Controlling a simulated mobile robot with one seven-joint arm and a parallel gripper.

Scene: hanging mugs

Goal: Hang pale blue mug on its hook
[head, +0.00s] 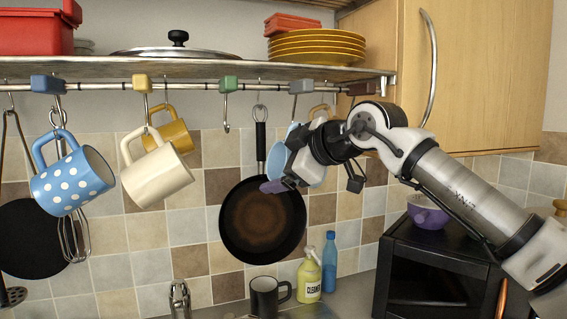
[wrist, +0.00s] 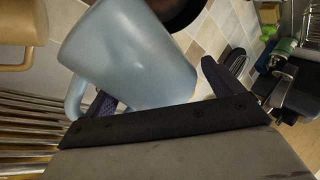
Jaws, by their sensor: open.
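The pale blue mug (head: 313,172) is at the right part of the rail, partly hidden behind my gripper (head: 283,170). Its handle is at the top, close under the hook (head: 293,108) below a grey-blue block. I cannot tell whether the handle is around the hook. In the wrist view the mug (wrist: 135,60) fills the space in front of my gripper (wrist: 162,90), with its handle at lower left. The two dark fingers are apart, one on each side of the mug. They are open, and I cannot see a grip on it.
A polka-dot mug (head: 72,182), a cream mug (head: 156,175) and a yellow mug (head: 176,137) hang at left. The hook under the green block (head: 229,84) is empty. A black pan (head: 262,222) hangs beside the pale blue mug. A dark mug (head: 266,297) and bottles stand below.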

